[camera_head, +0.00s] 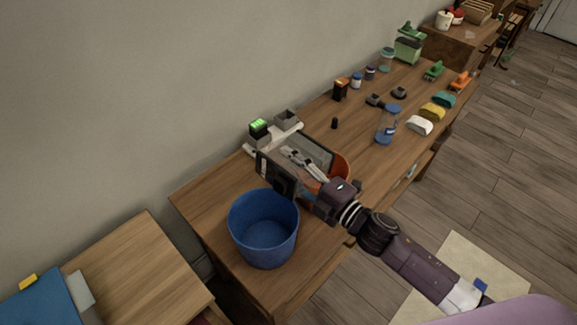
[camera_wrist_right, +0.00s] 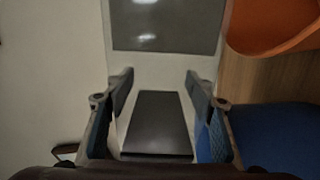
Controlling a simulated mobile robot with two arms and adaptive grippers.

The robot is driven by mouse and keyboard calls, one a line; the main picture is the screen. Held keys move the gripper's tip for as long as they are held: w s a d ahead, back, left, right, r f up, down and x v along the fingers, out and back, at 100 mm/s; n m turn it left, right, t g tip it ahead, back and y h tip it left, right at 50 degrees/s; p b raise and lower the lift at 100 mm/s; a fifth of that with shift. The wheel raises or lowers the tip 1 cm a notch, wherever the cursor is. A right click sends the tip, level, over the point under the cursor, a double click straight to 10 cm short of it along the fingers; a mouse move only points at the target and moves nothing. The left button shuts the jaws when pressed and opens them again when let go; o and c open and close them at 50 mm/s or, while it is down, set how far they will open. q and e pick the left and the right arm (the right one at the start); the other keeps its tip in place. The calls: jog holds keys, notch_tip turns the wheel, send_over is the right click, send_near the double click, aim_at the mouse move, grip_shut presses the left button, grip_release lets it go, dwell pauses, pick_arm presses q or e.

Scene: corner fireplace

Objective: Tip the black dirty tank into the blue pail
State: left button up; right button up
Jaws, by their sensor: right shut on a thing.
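The blue pail (camera_head: 264,240) stands upright at the near left end of the long wooden workbench. Its blue side also shows at the lower right of the wrist view (camera_wrist_right: 285,140). My right gripper (camera_head: 290,186) reaches in from the right, just behind the pail's rim. It is shut on the black dirty tank (camera_head: 272,176), which shows as a dark block between the two fingers in the wrist view (camera_wrist_right: 157,124). Whether the tank is tilted, and what it holds, I cannot tell. My left gripper is not in view.
Behind the gripper are a grey tray-like part (camera_head: 318,152), an orange container (camera_head: 343,166) and a small device with a green display (camera_head: 259,127). A lower wooden table (camera_head: 140,270) is at left.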

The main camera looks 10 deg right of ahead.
jog(key=shift+n, duration=0.4)
jog(key=shift+f, duration=0.1)
jog(key=shift+f+n+b, duration=0.1)
jog(key=shift+n+b, duration=0.2)
jog(key=shift+b, duration=0.1)
dwell(0.4)
jog(key=shift+n, duration=0.5)
jog(key=shift+r, duration=0.2)
jog(key=shift+r+n, duration=0.15)
jog(key=shift+n, duration=0.25)
